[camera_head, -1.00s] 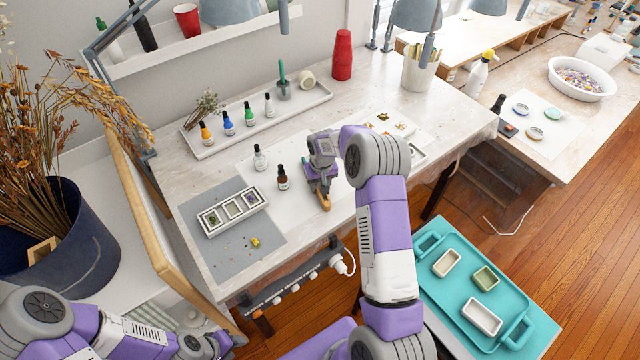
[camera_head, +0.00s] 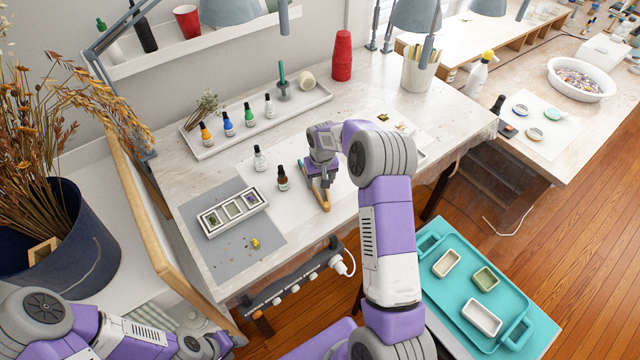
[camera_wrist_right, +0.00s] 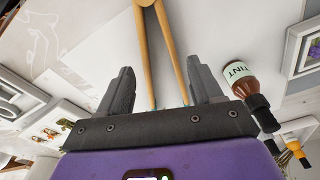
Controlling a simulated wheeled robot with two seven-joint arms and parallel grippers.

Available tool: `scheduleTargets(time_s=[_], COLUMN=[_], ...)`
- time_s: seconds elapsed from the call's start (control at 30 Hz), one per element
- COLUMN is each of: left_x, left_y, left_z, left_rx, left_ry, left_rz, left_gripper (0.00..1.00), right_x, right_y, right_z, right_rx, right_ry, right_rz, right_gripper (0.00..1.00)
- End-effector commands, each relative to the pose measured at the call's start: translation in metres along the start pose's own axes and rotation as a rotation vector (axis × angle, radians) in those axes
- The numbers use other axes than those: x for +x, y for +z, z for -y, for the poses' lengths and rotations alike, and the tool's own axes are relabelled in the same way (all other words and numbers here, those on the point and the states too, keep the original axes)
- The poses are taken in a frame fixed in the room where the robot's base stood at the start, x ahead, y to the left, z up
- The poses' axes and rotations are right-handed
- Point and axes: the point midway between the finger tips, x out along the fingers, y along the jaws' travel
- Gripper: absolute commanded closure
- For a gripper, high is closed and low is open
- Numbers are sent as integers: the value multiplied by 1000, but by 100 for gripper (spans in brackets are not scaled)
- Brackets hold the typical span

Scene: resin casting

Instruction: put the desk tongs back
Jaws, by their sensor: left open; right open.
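The desk tongs (camera_head: 323,200) are wooden, with two light-brown legs. They lie on the white sheet near the front edge of the worktable. In the right wrist view the tongs (camera_wrist_right: 160,42) run between and beyond the two dark fingers, which stand apart without gripping them. My right gripper (camera_head: 322,172) is open just above the tongs and hides part of them in the head view. My left gripper (camera_head: 212,345) is at the bottom left, away from the table top, open and partly cut off by the frame.
A brown tint bottle (camera_head: 282,178) stands close left of my right gripper, with a clear bottle (camera_head: 260,158) behind it. A small white moulded tray (camera_head: 207,222) lies on the grey mat (camera_head: 225,263). A white tray (camera_head: 203,148) with bottles is behind. A turquoise tray (camera_head: 452,312) is lower right.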

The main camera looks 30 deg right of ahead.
Motion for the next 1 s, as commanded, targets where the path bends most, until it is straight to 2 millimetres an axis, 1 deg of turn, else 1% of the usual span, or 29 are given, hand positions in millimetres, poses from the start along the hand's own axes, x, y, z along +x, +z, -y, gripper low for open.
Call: scheduleTargets(time_s=[0.03,0.2,0.3,0.4,0.57,1.0], left_x=[-1,-2,-3,-3,-4,-4], left_y=[0,0,0,0,0,0], left_z=[0,-1,-1,-1,-1,-1], left_rx=[0,0,0,0,0,0], left_ry=[0,0,0,0,0,0], left_rz=[0,0,0,0,0,0], left_gripper=[57,57,57,57,57,57], right_x=[-14,-51,-68,-79,-87,-87], right_y=[-1,-1,-1,0,0,0], right_z=[0,0,0,0,0,0], right_rx=[0,1,2,1,1,1], right_ry=[0,0,-1,0,0,0], right_rz=[-5,-5,-3,-1,0,0], right_gripper=[35,35,35,35,35,35])
